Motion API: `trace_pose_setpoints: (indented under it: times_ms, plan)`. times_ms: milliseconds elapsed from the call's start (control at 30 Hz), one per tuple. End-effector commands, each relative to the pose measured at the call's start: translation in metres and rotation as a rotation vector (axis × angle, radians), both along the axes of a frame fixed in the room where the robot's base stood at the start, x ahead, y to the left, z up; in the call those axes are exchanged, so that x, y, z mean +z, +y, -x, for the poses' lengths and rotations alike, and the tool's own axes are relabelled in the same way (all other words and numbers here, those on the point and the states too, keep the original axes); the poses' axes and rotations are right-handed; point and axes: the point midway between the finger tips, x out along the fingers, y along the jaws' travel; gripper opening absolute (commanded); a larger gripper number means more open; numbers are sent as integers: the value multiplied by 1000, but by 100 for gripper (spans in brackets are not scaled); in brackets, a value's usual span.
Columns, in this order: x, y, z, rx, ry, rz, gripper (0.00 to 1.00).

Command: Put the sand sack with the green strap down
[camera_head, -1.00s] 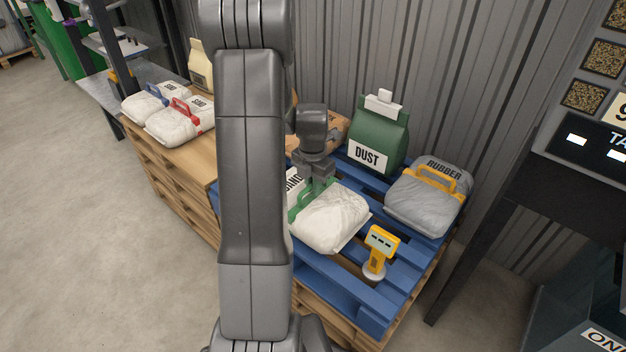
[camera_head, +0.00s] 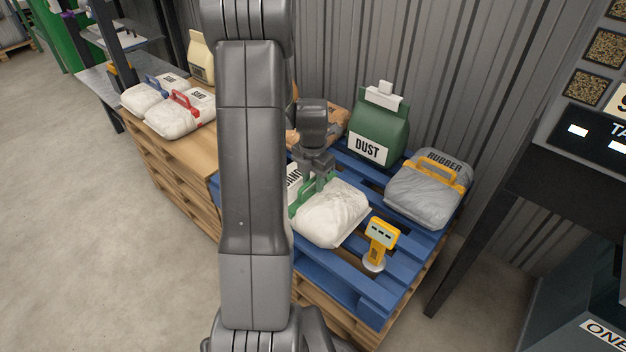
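The white sand sack with the green strap (camera_head: 331,214) is on the blue pallet (camera_head: 345,290), or just over it; its underside is hidden, so I cannot tell if it touches. Its label is partly hidden behind my arm. My gripper (camera_head: 319,180) points down at the green strap, with its fingers at the strap's top. It looks shut on the strap, though the fingertips are small and partly hidden.
A green DUST bag (camera_head: 383,125) stands behind the sack, and a grey RUBBER sack (camera_head: 428,192) lies to its right. A yellow device (camera_head: 381,240) stands in front at right. Red-strapped (camera_head: 180,117) and blue-strapped (camera_head: 147,96) sacks lie on the left stack. My arm hides the middle.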

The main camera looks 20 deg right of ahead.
Motion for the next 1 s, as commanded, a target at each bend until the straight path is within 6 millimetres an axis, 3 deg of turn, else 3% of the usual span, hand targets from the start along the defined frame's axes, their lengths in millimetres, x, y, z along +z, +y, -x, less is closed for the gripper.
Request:
trace_pose_setpoints:
  times_ms: [500, 700, 1000]
  plan:
    - [100, 0, -1, 0, -4, 1, 34]
    - [118, 0, 0, 0, -3, 1, 34]
    - [120, 0, 0, 0, -1, 1, 34]
